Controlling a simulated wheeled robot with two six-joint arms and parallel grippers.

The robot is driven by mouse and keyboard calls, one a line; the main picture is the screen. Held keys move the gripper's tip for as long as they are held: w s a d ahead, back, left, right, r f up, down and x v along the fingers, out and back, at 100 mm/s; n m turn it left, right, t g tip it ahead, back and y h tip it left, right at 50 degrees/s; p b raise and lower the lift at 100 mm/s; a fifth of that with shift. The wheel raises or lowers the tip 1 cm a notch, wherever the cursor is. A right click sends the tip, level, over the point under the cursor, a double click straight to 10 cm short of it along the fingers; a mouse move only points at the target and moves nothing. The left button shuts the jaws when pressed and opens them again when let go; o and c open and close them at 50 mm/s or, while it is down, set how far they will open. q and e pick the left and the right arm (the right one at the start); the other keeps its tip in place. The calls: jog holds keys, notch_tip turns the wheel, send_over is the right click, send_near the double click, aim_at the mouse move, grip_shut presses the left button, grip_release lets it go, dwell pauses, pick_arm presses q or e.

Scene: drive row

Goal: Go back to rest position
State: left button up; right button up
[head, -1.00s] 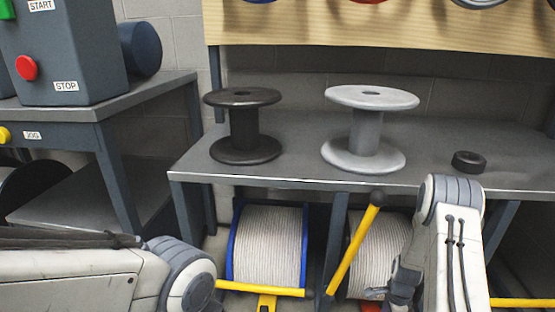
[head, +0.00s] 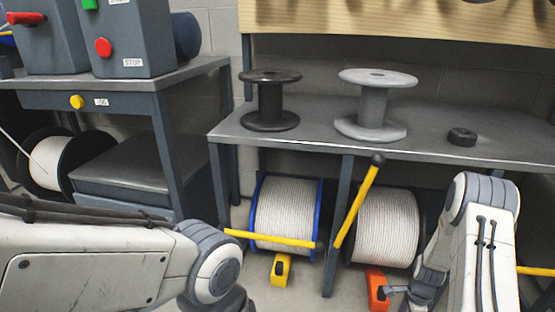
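My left arm comes in from the left edge and bends down at a round grey joint. Its gripper is out of the picture, below the frame. My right arm stands at the lower right, bent over at its grey elbow with the forearm pointing down. A small dark part at its lower end looks like my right gripper (head: 395,293), low in front of an orange block (head: 377,289). Its fingers are too small and cut off to tell whether they are open or shut. No held object shows.
A grey bench (head: 330,140) carries a black spool (head: 270,102), a grey spool (head: 372,105) and a black ring (head: 462,137). Beneath are rope reels (head: 287,208) and yellow bars (head: 358,205). A control-box table (head: 120,92) stands left.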

jog(key=s+a+r+n+p, duration=0.1)
jog(key=a+r+n+p, duration=0.45)
jog(key=a+r, duration=0.8)
jog(key=a+r+n+p, duration=0.3)
jog(key=a+r+n, duration=0.7)
jog(key=r, duration=0.7)
jog(key=s+a+r+n+p, duration=0.2)
jog(key=s+a+r+n, duration=0.2)
jog(key=s+r, duration=0.25)
jog(key=s+a+r+n+y+p, duration=0.1)
jog(key=s+a+r+n+p, duration=0.3)
jog(key=s, duration=0.3)
jog(key=s+a+r+n+p, duration=0.1)
jog(key=s+a+r+n, duration=0.25)
jog(key=s+r, duration=0.3)
notch_tip(320, 180, up, 38)
jog(key=d+n+p, duration=0.1)
jog(key=p, duration=3.6)
jog(key=shift+s+f, duration=0.2)
jog(key=shift+f, duration=0.05)
